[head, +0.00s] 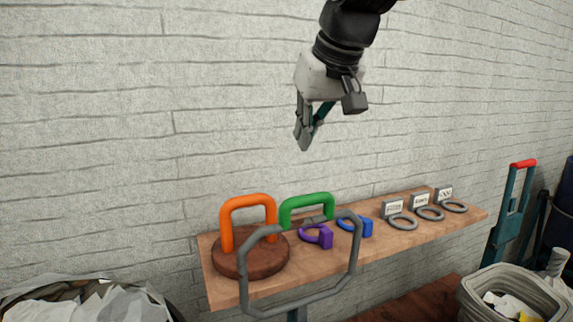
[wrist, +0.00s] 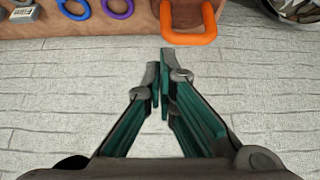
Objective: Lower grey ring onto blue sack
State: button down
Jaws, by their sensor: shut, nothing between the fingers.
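Several small grey rings with white-labelled blocks lie on the wooden shelf; the nearest grey ring (head: 403,223) is left of another grey ring (head: 430,214) and a third grey ring (head: 455,207). A larger grey angular loop (head: 354,262) stands in front of the shelf; I cannot tell which one the task means. No clearly blue sack shows; a dark blue shape (head: 567,212) is cut off at the right edge. My gripper (head: 304,146) is shut and empty, high above the shelf in front of the wall. Its fingertips nearly meet in the wrist view (wrist: 160,75).
The shelf (head: 380,246) also holds an orange handle (head: 248,201) on a round brown base, a green handle (head: 307,199), a purple ring (head: 318,237) and a blue ring (head: 354,226). A grey bin (head: 480,302) and a teal frame (head: 510,215) stand right. Space around my gripper is clear.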

notch_tip(320, 180, down, 9)
jog(key=w, duration=0.1)
jog(key=shift+a, duration=0.25)
dwell(0.3)
jog(key=shift+b, duration=0.3)
